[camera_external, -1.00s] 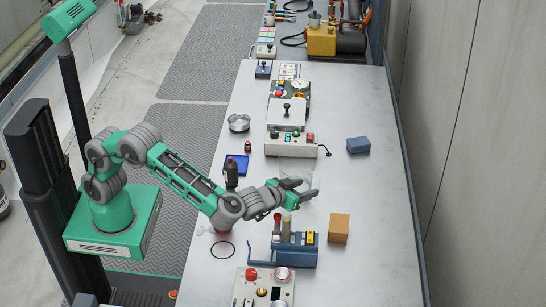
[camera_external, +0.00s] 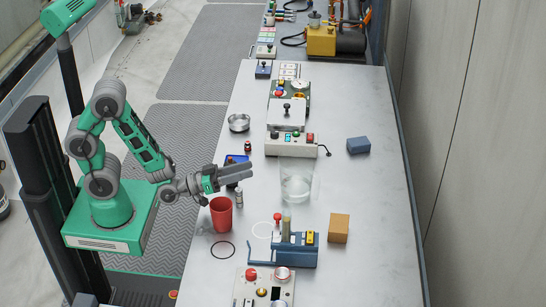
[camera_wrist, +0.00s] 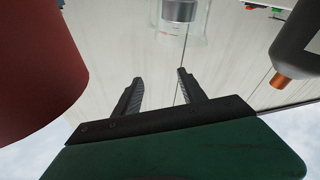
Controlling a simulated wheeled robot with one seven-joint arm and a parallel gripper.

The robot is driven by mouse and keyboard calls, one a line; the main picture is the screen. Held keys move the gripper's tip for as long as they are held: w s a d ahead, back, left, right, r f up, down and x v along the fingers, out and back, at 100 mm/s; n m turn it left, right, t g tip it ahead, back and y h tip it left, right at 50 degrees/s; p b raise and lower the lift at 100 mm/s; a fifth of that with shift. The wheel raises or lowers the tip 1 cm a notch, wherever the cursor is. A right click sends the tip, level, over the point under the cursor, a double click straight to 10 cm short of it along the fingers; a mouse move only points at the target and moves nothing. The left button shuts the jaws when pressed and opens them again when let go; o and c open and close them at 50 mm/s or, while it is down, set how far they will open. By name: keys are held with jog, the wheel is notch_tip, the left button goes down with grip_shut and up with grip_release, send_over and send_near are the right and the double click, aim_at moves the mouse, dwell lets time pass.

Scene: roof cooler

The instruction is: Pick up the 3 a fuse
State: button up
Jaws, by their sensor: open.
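A small upright cylinder with silvery ends (camera_external: 239,197), which looks like the fuse, stands on the bench just right of the red cup (camera_external: 221,212). Its rating cannot be read. My gripper (camera_external: 250,172) is open and empty, pointing right above and behind it in the external view. In the wrist view the open fingers (camera_wrist: 160,76) have nothing between them. A clear piece with a grey metal cap (camera_wrist: 180,12) is cut off at the top edge there; I cannot tell for sure whether it is the fuse. The red cup fills the wrist view's left side (camera_wrist: 38,62).
A dark tool with a copper tip (camera_wrist: 292,60) is close on the right in the wrist view. A clear container (camera_external: 297,184) stands right of my gripper. A blue fixture (camera_external: 292,250) and an orange block (camera_external: 339,228) are nearer. The bench's right side is mostly clear.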

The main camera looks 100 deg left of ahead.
aim_at(239, 197)
jog(key=s+f, duration=0.3)
jog(key=s+f+m+g, duration=0.1)
jog(key=s+f, duration=0.1)
jog(key=f, duration=0.1)
jog(key=s+d+f+m+g+b, duration=0.1)
jog(key=s+f, duration=0.2)
jog(key=f, duration=0.1)
jog(key=shift+s+d+f, duration=0.1)
jog(key=shift+s, duration=0.25)
jog(key=shift+f+m+g, duration=0.15)
jog(key=shift+m+g, duration=0.15)
jog(key=shift+m, duration=0.1)
jog(key=x, duration=0.4)
jog(key=shift+w+p, duration=0.35)
grip_shut()
